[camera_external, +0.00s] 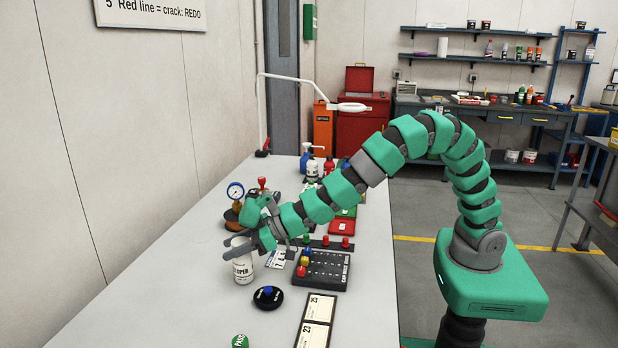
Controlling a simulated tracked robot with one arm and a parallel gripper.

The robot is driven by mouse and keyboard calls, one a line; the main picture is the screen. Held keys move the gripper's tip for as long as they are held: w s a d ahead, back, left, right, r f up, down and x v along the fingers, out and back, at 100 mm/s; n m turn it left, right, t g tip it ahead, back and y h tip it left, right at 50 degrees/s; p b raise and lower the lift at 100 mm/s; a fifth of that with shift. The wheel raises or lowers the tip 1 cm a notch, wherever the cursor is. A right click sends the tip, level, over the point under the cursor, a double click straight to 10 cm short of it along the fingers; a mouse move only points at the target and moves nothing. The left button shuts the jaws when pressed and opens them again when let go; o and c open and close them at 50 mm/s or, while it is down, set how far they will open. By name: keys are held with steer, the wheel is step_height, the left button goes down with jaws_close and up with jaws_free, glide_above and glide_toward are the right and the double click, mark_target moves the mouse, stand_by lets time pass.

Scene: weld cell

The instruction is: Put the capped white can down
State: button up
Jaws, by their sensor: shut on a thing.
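A white can (243,268) with dark lettering is upright over the left part of the grey table, near the front. My gripper (238,250) is shut around its upper part, with a finger across its near side. The gripper hides the top, so its cap does not show clearly. I cannot tell whether its base touches the table or hangs just above it.
A pressure gauge (236,192) stands behind. The table's left front (150,310) is clear.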

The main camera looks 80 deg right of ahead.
steer(key=shift+f, duration=0.15)
steer(key=o, duration=1.1)
steer(key=shift+s+r, duration=0.1)
steer(key=shift+r, duration=0.1)
steer(key=shift+p+v, duration=0.5)
steer(key=shift+v, duration=5.4)
steer(key=shift+r, duration=0.1)
